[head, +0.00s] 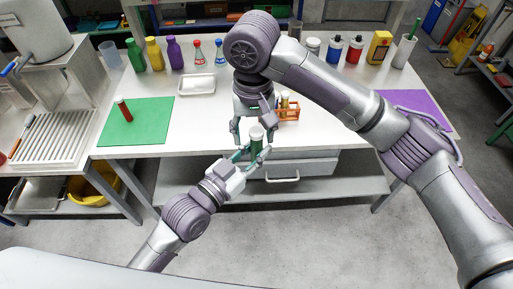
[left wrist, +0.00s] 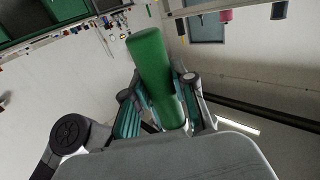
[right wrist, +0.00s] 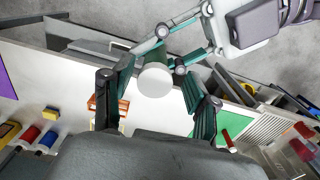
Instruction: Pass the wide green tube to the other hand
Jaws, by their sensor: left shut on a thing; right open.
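The wide green tube (head: 256,146) with a white cap is upright in front of the table's front edge. My left gripper (head: 250,158) is shut on it, and the left wrist view shows the green tube (left wrist: 155,75) between the fingers. My right gripper (head: 253,133) comes down from above and is open. In the right wrist view the white cap of the tube (right wrist: 155,80) lies between the two spread fingers (right wrist: 155,90). Whether any right finger touches the tube cannot be told.
An orange rack (head: 289,114) with tubes stands just behind the right gripper. A green mat (head: 150,125) with a red tube (head: 125,110) lies left, a purple mat (head: 425,108) right. A white tray (head: 197,85) and several bottles stand further back. A drawer (head: 300,170) is below.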

